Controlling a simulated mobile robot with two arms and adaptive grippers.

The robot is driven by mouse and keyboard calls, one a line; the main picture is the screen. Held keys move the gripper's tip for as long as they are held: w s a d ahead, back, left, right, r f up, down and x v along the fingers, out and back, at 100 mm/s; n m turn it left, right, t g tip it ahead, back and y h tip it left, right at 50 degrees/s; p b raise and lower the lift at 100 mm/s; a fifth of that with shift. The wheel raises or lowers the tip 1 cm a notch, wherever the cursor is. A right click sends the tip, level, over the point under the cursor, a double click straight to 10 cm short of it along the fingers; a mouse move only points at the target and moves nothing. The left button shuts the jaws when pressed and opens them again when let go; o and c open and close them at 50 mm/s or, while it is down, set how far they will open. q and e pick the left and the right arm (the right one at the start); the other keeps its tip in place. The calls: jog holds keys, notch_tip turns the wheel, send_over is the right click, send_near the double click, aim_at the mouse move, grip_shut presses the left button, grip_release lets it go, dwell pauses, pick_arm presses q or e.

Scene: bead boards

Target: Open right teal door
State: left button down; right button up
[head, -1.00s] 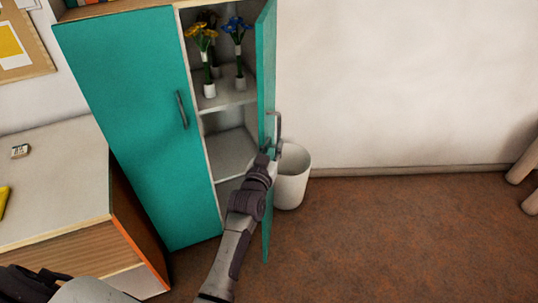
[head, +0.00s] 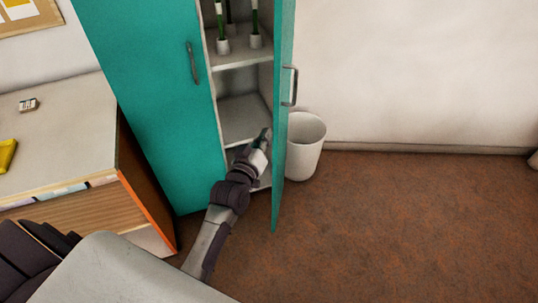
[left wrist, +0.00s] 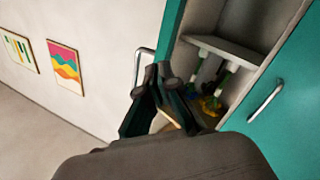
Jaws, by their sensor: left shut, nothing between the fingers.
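The right teal door (head: 284,110) of the cabinet stands swung out, seen nearly edge-on in the head view. Its grey handle (head: 294,86) is on the outer face, towards the wastebasket. My left gripper (head: 265,138) is shut and empty, off the handle, on the inner side of the door in front of the lower shelves. I cannot tell whether it touches the door. In the left wrist view the shut fingers (left wrist: 160,84) are close to the door's handle (left wrist: 143,65) in the picture, with nothing held. My right gripper is not in view.
The left teal door (head: 150,100) is closed. Vases with flowers (head: 238,40) stand on a shelf (head: 240,57) inside. A white wastebasket (head: 305,150) stands just behind the open door. A desk (head: 60,150) is at left.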

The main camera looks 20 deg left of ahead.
pick_arm(q)
jog(key=s+a+f+n+h+b, duration=0.1)
jog(key=s+a+f+n+b, duration=0.15)
jog(key=f+n+b, duration=0.35)
jog(key=s+a+f+n+b, duration=0.1)
jog(key=a+f+n+b, duration=0.3)
jog(key=f, duration=0.4)
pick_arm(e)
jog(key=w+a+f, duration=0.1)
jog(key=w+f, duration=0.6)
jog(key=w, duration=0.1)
pick_arm(q)
jog(key=w+d+n+b, duration=0.1)
jog(key=w+d, duration=0.2)
jog(key=w, duration=0.7)
jog(key=shift+w+d+f+b, duration=0.2)
jog(key=shift+f+b, duration=0.05)
jog(key=shift+b, duration=0.1)
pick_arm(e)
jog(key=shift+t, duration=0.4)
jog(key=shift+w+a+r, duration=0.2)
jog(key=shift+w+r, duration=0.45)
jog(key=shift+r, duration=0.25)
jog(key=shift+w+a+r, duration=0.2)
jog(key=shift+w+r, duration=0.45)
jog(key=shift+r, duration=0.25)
pick_arm(q)
jog(key=shift+d, duration=0.1)
